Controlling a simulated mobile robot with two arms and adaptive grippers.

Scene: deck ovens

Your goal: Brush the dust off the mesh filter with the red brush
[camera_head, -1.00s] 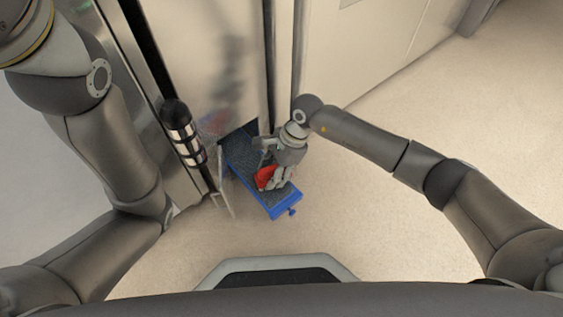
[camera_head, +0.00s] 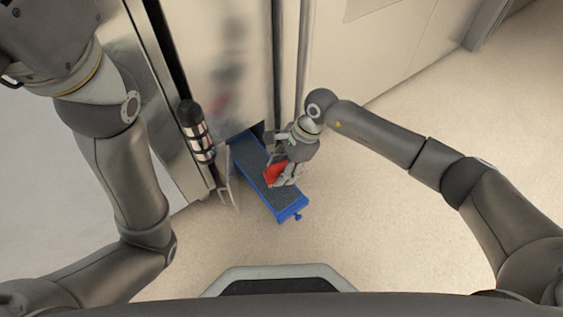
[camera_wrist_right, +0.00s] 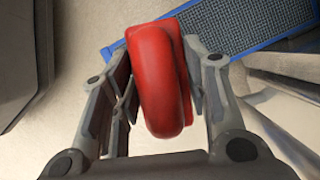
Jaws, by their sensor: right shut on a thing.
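The mesh filter (camera_head: 293,213) is a long grey mesh panel in a blue frame. It sticks out low from the steel front, with a small blue knob at its near end. My right gripper (camera_head: 284,174) is over its middle, shut on the red brush (camera_head: 273,174). In the right wrist view the brush's rounded red body (camera_wrist_right: 155,85) sits between the fingers, and the filter's blue edge (camera_wrist_right: 232,54) runs behind it. The bristles are hidden, so I cannot tell whether they touch the mesh.
A steel cabinet front (camera_head: 225,70) stands behind the filter. The pale floor (camera_head: 370,220) to the right is clear.

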